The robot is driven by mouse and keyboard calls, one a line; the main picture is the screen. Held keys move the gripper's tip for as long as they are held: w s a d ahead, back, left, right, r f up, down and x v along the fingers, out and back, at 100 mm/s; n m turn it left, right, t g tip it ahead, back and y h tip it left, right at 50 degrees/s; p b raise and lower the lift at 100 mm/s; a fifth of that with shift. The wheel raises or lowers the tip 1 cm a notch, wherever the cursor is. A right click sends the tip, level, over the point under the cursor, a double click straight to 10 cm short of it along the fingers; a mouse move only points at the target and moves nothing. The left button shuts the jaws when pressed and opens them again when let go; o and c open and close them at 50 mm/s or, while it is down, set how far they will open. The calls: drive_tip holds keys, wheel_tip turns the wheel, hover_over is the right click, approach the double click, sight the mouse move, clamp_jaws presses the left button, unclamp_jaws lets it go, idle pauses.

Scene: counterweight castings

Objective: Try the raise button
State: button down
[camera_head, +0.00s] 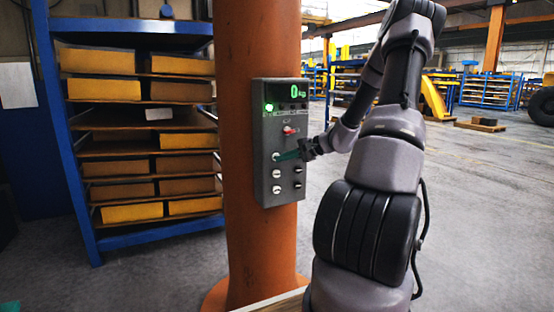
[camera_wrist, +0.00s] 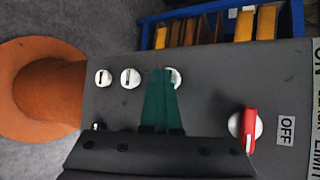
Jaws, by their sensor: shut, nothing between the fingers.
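A grey control box (camera_head: 282,130) is fixed to the orange column. Its lower half has a left column of white round buttons, the middle one (camera_head: 276,174) and the bottom one (camera_head: 276,189) in clear view. In the wrist view two white buttons with dark marks, (camera_wrist: 130,78) and (camera_wrist: 103,77), show whole. A third white button (camera_wrist: 176,77) is partly hidden by my fingers. My gripper (camera_head: 277,157) is shut and empty, its green fingertips at this upper button. I cannot tell if they touch it. No raise label is readable.
A red-handled switch (camera_wrist: 246,128) beside an OFF label sits above the buttons. A lit green lamp (camera_head: 269,106) and a display (camera_head: 298,90) reading 0 kg are at the top. A blue rack (camera_head: 75,150) with yellow-fronted bins stands left; open floor lies right.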

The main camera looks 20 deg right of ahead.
drive_tip(key=shift+s, duration=0.85)
drive_tip(key=s, duration=0.5)
drive_tip(key=shift+d, duration=0.15)
